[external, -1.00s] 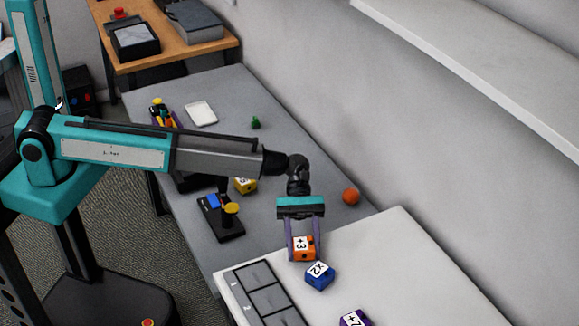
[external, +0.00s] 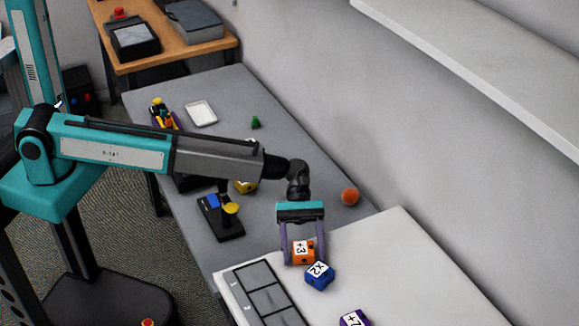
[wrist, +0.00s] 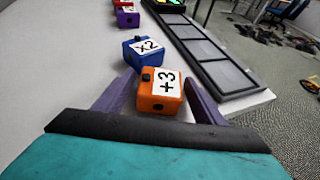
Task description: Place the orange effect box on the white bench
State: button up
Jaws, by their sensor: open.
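The orange effect box (external: 303,252), marked "+3", rests on the white bench (external: 400,260) near its edge. My gripper (external: 303,260) is open around it, with a purple finger on each side and the gripper body above it. In the wrist view the orange box (wrist: 161,93) sits between the spread fingers, with gaps visible on both sides. The blue "×2" box (external: 319,275) lies just beyond the orange box, very close to it or touching; I cannot tell which.
A purple box (external: 354,318) stands farther along the bench. A dark compartment tray (external: 266,296) lies at the bench's left side. On the grey table are an orange ball (external: 350,196), a joystick-like device (external: 222,217) and a yellow box (external: 245,186). A wall runs behind.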

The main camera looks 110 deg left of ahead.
jog(key=shift+r, duration=0.1)
jog(key=b+v, duration=0.4)
jog(key=v, duration=0.8)
jog(key=shift+r, duration=0.15)
dwell(0.6)
